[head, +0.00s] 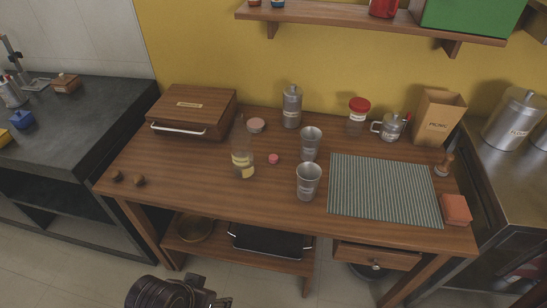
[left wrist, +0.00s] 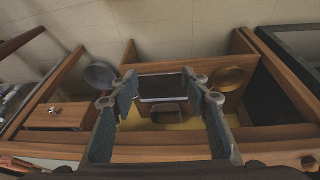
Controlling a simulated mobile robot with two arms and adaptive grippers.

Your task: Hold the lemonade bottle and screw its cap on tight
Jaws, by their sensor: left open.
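The lemonade bottle (head: 243,165) is clear with a yellowish label. It stands upright on the wooden table, left of the middle, in the head view. A small pinkish-red cap (head: 273,159) lies on the table just right of the bottle, apart from it. My left gripper (left wrist: 160,86) is open and empty in the left wrist view, its two fingers spread in front of the table's lower shelf. Part of my own arm shows at the bottom of the head view, well below and apart from the bottle. My right gripper is not in view.
Two steel cups (head: 308,182) (head: 311,145) stand right of the cap. A wooden box (head: 192,112), a round tin (head: 256,125) and a steel canister (head: 291,107) stand behind. A striped mat (head: 384,190) lies at right. The table front left of the bottle is mostly clear.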

